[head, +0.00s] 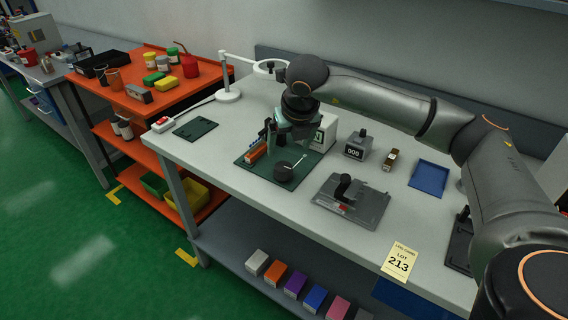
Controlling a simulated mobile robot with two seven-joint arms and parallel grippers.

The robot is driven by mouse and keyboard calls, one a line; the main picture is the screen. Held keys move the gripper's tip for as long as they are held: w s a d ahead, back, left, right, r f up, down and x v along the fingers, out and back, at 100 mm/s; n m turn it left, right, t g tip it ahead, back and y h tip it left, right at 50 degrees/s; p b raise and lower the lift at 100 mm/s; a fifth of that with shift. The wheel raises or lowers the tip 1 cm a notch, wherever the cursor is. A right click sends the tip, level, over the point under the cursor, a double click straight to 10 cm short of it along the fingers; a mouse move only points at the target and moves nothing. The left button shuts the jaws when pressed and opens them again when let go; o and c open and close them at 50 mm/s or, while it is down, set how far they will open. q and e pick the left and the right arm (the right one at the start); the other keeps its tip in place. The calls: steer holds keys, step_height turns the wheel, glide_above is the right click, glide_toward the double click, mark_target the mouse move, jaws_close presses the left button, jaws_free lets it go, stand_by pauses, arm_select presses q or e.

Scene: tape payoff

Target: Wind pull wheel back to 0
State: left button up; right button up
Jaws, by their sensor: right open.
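A dark round wheel (284,172) with a thin light crank arm sits near the front of a green base plate (277,178) on the grey bench. I take it for the pull wheel; no scale or mark on it is readable. My right gripper (282,139) points down over the back of the plate, behind and above the wheel. It is open and appears apart from the wheel. It partly hides the parts behind it. An orange block-like part (257,153) lies at the plate's left. My left gripper is not in view.
A counter box (353,152) appears to read 000. A grey fixture with a black lever (350,200) stands right of the plate, a blue tray (429,178) farther right. The bench front left is clear.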

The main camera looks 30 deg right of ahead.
mark_target(284, 166)
steer(key=p+x, duration=0.1)
steer(key=x, duration=0.8)
steer(key=shift+w+f, duration=0.1)
steer(key=shift+f, duration=0.3)
steer(key=c, duration=1.4)
